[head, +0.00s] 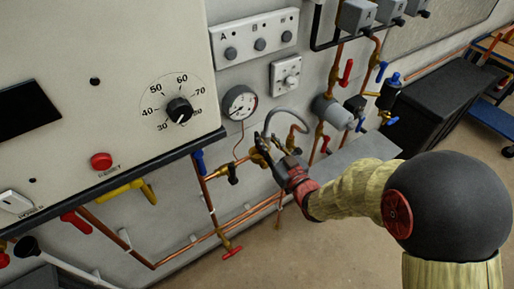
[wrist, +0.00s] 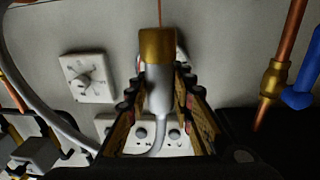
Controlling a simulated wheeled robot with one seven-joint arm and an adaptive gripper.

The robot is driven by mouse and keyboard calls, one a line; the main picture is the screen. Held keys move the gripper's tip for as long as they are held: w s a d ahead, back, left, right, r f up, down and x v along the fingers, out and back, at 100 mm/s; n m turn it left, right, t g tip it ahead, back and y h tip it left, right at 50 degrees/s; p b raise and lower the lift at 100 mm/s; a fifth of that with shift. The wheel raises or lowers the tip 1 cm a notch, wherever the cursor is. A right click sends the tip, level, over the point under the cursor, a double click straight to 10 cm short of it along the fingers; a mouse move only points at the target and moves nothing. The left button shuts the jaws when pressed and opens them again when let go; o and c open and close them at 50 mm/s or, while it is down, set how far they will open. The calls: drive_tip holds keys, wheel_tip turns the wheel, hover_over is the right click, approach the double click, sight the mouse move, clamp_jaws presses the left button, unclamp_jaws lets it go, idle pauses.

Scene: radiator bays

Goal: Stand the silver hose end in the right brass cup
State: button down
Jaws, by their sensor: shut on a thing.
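My gripper (head: 270,149) is shut on the silver hose end (wrist: 158,92), held between its two fingers in front of the wall. A brass piece (wrist: 157,45) sits at the hose end's tip in the wrist view; I cannot tell whether it is a collar or a cup. The grey hose (head: 291,113) loops up and right from the gripper in the head view. Brass fittings (head: 257,158) show just left of the gripper, partly hidden by it. I cannot make out the right brass cup for certain, nor whether the hose end touches it.
A pressure gauge (head: 240,102) and a white dial switch (head: 286,74) are on the wall above the gripper. A blue-handled valve (head: 199,162) and a red-handled tap (head: 232,253) stand left and below. Copper pipes with a red lever (head: 347,71) rise at the right.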

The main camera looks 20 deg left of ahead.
drive_tip(key=w+a+f, duration=0.1)
drive_tip(key=f, duration=0.1)
drive_tip(key=w+a+f, duration=0.1)
drive_tip(key=w+f, duration=0.1)
drive_tip(key=w+a+f, duration=0.1)
drive_tip(key=a+f, duration=0.1)
drive_tip(key=shift+w+f+b, duration=0.3)
drive_tip(key=shift+f+b, duration=0.1)
wheel_tip(320, 180, down, 3)
drive_tip(key=shift+r, duration=0.25)
drive_tip(key=shift+f+b, duration=0.4)
drive_tip(key=shift+b, duration=0.2)
drive_tip(key=c, duration=1.6)
unclamp_jaws()
drive_tip(key=shift+o, duration=0.2)
